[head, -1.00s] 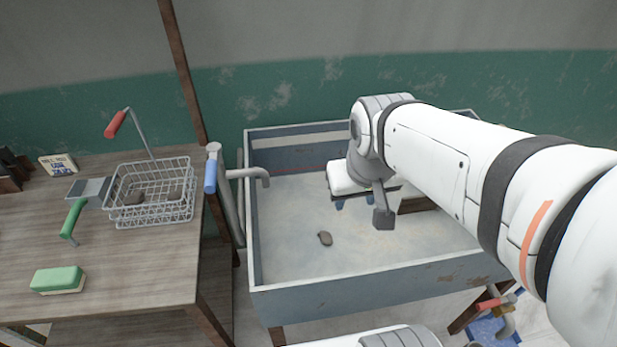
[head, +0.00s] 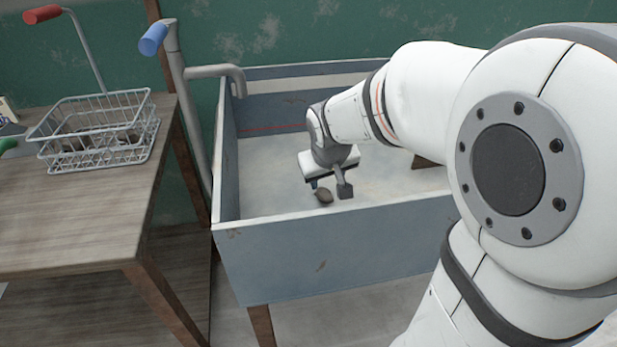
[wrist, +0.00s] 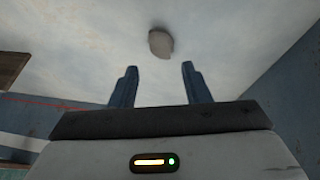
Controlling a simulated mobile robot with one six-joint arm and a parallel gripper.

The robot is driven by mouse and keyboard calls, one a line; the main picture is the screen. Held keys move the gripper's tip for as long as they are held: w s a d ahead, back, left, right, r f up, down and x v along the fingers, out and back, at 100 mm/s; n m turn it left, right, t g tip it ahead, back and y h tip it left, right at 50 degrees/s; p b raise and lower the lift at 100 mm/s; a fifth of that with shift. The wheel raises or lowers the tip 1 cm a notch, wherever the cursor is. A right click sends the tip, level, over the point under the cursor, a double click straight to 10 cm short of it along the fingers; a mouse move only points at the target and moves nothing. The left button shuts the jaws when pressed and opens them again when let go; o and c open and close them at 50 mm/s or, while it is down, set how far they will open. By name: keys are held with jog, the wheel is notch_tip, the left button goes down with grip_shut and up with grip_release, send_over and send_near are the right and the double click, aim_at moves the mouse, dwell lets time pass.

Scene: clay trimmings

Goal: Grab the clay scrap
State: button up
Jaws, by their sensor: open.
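The clay scrap (head: 324,195) is a small brown-grey lump on the pale floor of the grey-blue trough (head: 330,238).
A wooden table (head: 80,220) stands left of the trough with a wire basket (head: 95,135) holding brown lumps. A grey pipe (head: 215,72) with a blue handle (head: 153,39) rises between table and trough. The trough walls surround my gripper.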

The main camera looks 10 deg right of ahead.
aim_at(324, 192)
jog(key=b+x, duration=0.3)
jog(key=x, duration=0.5)
jog(key=shift+w+a+f+b, duration=0.1)
jog(key=shift+f+b, duration=0.15)
jog(key=shift+b, duration=0.05)
jog(key=shift+r, duration=0.1)
jog(key=c, duration=0.7)
jog(key=shift+o, duration=0.2)
